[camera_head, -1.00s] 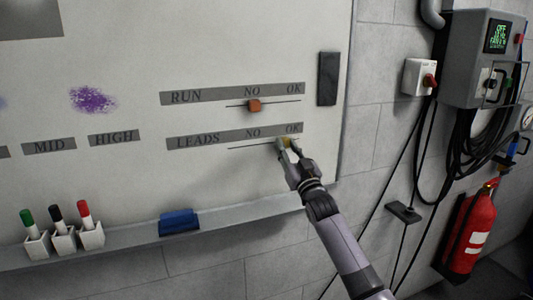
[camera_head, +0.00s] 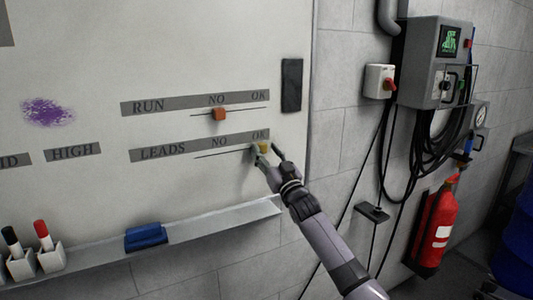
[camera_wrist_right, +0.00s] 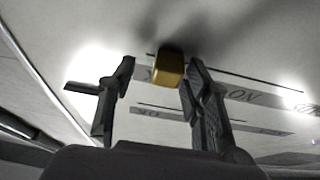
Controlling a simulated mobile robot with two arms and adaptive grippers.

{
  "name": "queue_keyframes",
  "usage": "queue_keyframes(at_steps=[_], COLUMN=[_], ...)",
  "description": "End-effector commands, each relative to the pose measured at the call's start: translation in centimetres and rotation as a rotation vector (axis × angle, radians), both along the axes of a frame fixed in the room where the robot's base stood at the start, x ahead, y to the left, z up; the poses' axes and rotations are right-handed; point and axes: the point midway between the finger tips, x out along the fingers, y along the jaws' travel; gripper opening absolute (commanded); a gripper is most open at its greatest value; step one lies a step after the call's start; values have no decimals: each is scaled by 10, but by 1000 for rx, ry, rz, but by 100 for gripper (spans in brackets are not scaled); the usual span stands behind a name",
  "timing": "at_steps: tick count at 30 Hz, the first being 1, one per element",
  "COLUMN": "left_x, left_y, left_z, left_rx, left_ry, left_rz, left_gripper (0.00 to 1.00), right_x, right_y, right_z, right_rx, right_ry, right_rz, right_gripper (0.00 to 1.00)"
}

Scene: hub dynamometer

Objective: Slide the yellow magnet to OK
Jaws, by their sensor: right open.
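The yellow magnet (camera_head: 263,148) sits on the LEADS line of the whiteboard, just below the OK label (camera_head: 260,135). My right gripper (camera_head: 267,151) is open at the board, with one finger on each side of the magnet. In the right wrist view the magnet (camera_wrist_right: 169,70) lies between the spread fingers (camera_wrist_right: 160,72), close to the right-hand finger and with a gap to the left-hand one. That view cannot settle whether the right-hand finger touches it. My left gripper is not in view.
An orange magnet (camera_head: 219,114) sits below NO on the RUN line above. A dark bar (camera_head: 291,85) is at the board's right. The tray (camera_head: 215,219) below holds a blue eraser (camera_head: 146,237) and markers. A fire extinguisher (camera_head: 433,225) and cables hang right.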

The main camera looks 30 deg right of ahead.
Motion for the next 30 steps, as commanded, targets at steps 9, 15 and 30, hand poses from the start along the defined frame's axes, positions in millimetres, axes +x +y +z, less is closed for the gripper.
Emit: queue_keyframes(at_steps=[9,15,30], left_x=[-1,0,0], left_y=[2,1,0], left_z=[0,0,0], left_rx=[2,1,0], left_ry=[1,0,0], left_rz=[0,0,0], left_gripper=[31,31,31], right_x=[-6,-33,-106], right_y=[1,0,-4], right_z=[-4,-16,-45], right_rx=[0,0,0], right_ry=[1,3,0], right_rz=[2,2,0], right_gripper=[45,45,45])
